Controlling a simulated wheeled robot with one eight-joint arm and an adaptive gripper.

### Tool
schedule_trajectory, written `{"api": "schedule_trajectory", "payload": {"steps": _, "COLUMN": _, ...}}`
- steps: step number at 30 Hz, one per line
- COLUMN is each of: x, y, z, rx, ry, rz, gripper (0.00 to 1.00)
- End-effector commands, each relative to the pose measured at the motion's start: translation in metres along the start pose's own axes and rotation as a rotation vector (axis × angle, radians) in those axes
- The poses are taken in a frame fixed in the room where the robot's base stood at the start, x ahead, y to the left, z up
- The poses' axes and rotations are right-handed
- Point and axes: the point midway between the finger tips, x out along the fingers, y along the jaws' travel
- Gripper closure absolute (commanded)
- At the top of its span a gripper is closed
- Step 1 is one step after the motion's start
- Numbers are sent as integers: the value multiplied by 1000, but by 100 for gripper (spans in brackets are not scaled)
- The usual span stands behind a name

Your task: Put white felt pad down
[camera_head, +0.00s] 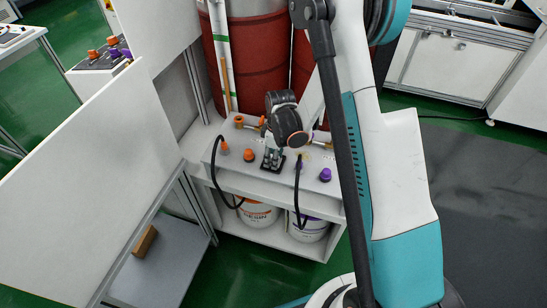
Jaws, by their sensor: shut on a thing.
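My gripper (272,158) points down at the top of a white bench (330,203), right at a small dark square plate (283,168) between the orange and purple fittings. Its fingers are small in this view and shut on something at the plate. I take this to be the white felt pad, but I cannot pick out its outline from the pale fingers. Whether it touches the plate cannot be told.
Orange knobs (249,155) and a purple knob (325,174) stand on the bench, with black hoses (298,190) looping down to buckets (308,231) on a lower shelf. Dark red drums (250,65) stand close behind. A white panel (75,200) fills the left.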

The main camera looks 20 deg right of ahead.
Motion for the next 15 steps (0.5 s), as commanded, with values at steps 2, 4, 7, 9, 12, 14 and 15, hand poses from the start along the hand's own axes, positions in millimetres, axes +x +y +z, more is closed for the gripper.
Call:
{"api": "schedule_trajectory", "payload": {"steps": 2, "x": -1, "y": 0, "z": 0, "rx": 0, "ry": 0, "rz": 0, "gripper": 87}}
{"api": "schedule_trajectory", "payload": {"steps": 4, "x": 0, "y": 0, "z": 0, "rx": 0, "ry": 0, "rz": 0, "gripper": 87}}
{"api": "schedule_trajectory", "payload": {"steps": 7, "x": 3, "y": 0, "z": 0, "rx": 0, "ry": 0, "rz": 0, "gripper": 87}}
{"api": "schedule_trajectory", "payload": {"steps": 9, "x": 2, "y": 0, "z": 0, "rx": 0, "ry": 0, "rz": 0, "gripper": 54}}
{"api": "schedule_trajectory", "payload": {"steps": 12, "x": 2, "y": 0, "z": 0, "rx": 0, "ry": 0, "rz": 0, "gripper": 43}}
{"api": "schedule_trajectory", "payload": {"steps": 14, "x": 2, "y": 0, "z": 0, "rx": 0, "ry": 0, "rz": 0, "gripper": 43}}
{"api": "schedule_trajectory", "payload": {"steps": 15, "x": 2, "y": 0, "z": 0, "rx": 0, "ry": 0, "rz": 0, "gripper": 43}}
